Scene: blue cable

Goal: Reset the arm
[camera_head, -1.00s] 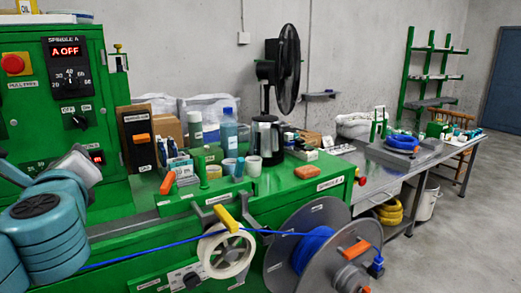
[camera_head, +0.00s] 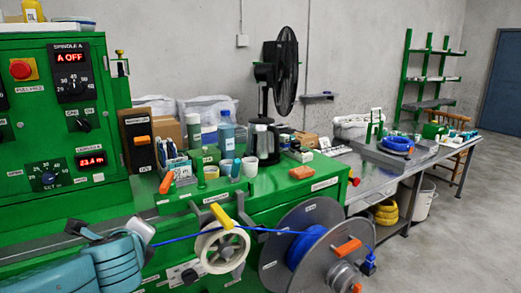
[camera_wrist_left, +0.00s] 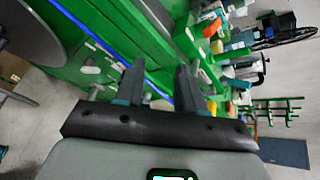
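My left gripper (camera_head: 108,232) is low at the left of the head view, in front of the green machine (camera_head: 30,120). Its two dark fingers stand apart in the left wrist view (camera_wrist_left: 158,80), and nothing shows gripped between them. The blue cable (camera_head: 185,238) runs from near my left gripper across the white guide wheel (camera_head: 207,262) to the grey reel (camera_head: 312,222) with blue cable wound on it. The cable also shows in the left wrist view (camera_wrist_left: 92,36), running past beyond the fingers; whether it touches them I cannot tell. My right gripper is not in view.
Bottles (camera_head: 227,135), cups and a kettle (camera_head: 263,138) stand on the machine's top. A black fan (camera_head: 280,75) rises behind them. A steel bench (camera_head: 385,165) stands at the right. The floor (camera_head: 460,240) at right is clear.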

